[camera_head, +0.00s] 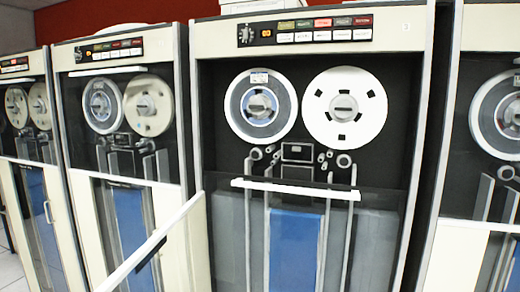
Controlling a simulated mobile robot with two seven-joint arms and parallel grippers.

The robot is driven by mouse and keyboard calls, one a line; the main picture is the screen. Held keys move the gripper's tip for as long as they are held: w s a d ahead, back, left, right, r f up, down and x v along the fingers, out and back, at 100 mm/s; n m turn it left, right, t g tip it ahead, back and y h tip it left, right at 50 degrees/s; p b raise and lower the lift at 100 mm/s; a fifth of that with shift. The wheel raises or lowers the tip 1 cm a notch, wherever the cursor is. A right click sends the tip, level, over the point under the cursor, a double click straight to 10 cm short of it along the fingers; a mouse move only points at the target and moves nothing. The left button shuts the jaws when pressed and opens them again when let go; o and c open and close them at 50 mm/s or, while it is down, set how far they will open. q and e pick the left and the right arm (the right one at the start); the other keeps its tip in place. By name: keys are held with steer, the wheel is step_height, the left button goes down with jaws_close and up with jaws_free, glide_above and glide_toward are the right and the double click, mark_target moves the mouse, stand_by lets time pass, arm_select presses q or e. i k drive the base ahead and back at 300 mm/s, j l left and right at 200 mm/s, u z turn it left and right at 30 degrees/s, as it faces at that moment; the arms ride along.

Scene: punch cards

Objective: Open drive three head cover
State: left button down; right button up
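A tall tape drive (210,110) with a cream frame and black face fills the middle of the view. It carries a grey-rimmed reel (236,107) on the left and a white reel (365,125) on the right. Below and between the reels is a small dark rectangular head block (297,152) with rollers beside it. I cannot tell whether its cover is open or shut. A glass window with a white top bar (297,189) stands lowered below the head block, leaving the reels uncovered. An orange digit on the control panel (305,30) is too small to read. Neither gripper is in view.
More tape drives stand to the left (160,150) and right (450,170). A cream-edged panel (155,242) angles outward at the lower left of the middle drive. Blue panels (297,245) show through the lower glass. Little floor is visible, at the bottom left.

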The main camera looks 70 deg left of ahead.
mark_target(295, 152)
steer(key=i+j+u, duration=0.1)
steer(key=u, duration=0.4)
steer(key=i+u, duration=0.35)
steer(key=u, duration=0.15)
steer(key=i+l+u, duration=0.1)
steer(key=u, duration=0.4)
steer(key=i+l, duration=0.05)
steer(key=i, duration=0.05)
